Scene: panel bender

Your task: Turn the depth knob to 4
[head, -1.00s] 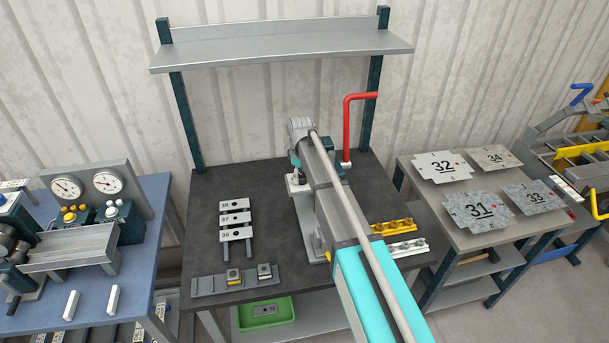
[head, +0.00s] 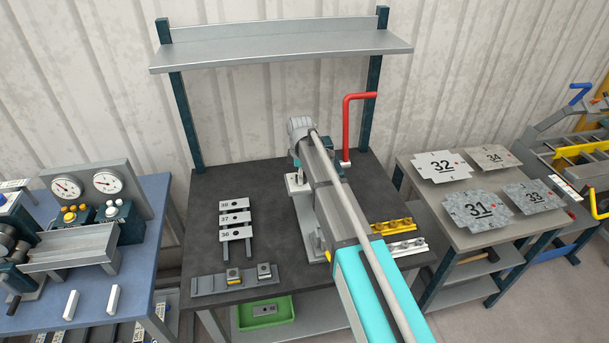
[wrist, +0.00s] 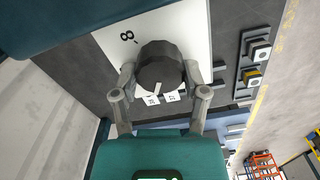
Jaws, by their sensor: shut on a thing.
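The depth knob (wrist: 160,66) is a dark, round, faceted knob with a white pointer mark, seen from above in the wrist view. The mark points toward the bottom of the picture, toward my gripper's body. The knob sits on a white dial plate (wrist: 190,30). An "8" shows at the plate's upper left; other dial figures are hidden. My gripper (wrist: 159,74) is shut on the knob, one finger on its left side and one on its right. In the head view my arm hides the knob.
Numbered plates (head: 234,218) sit on a rack on the dark table (head: 270,200), left of my arm. A grey rail (head: 210,284) with small blocks lies at the front. A red bent handle (head: 346,130) stands behind my arm. Yellow and white pieces (head: 392,227) lie to its right.

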